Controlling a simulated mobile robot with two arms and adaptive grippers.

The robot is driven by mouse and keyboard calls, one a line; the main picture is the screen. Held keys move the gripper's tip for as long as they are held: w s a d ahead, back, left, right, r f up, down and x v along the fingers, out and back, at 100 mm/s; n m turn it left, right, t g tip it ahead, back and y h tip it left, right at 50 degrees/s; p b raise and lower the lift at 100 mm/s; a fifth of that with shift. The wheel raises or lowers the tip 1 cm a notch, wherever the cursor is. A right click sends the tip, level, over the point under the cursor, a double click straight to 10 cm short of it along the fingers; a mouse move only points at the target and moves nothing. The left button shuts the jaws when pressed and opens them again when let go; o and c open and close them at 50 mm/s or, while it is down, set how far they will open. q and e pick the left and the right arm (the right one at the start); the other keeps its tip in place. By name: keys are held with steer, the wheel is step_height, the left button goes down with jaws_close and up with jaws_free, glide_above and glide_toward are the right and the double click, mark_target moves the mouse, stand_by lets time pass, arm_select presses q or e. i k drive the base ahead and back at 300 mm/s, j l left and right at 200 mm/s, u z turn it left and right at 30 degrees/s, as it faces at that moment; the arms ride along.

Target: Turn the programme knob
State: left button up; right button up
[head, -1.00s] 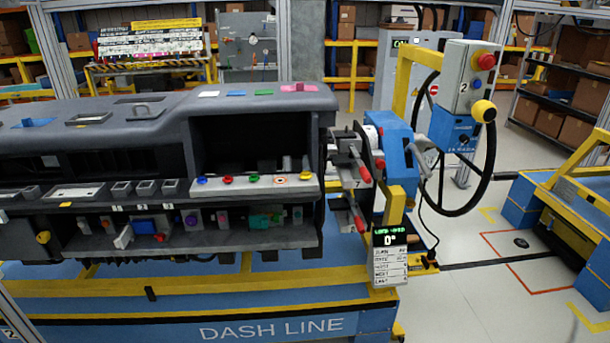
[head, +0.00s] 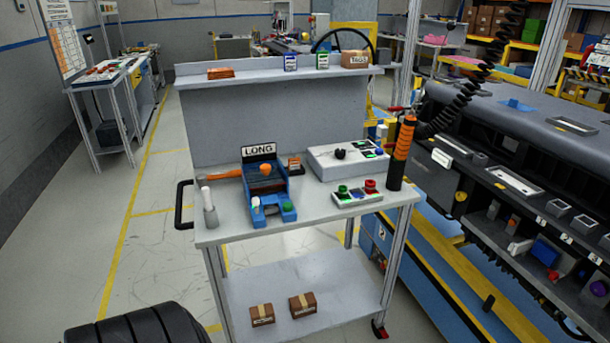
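A white box (head: 320,161) lies on the top of a grey trolley (head: 230,227). It carries a small black knob (head: 340,153) and dark patches with green marks. It may be the programme knob, but its markings are too small to read. A smaller panel (head: 350,199) in front of the box has green and red round caps. A blue fixture (head: 265,190) with an orange knob (head: 266,169) and a sign reading LONG stands to the left. Neither of my grippers is in view.
An orange-and-black tool (head: 402,150) stands upright at the trolley's right end. The dark dashboard module (head: 520,140) is close on the right. Two cartons (head: 303,306) sit on the lower shelf. The floor to the left (head: 60,240) is clear.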

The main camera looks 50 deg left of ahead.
mark_target(341, 154)
steer(key=u, duration=1.2)
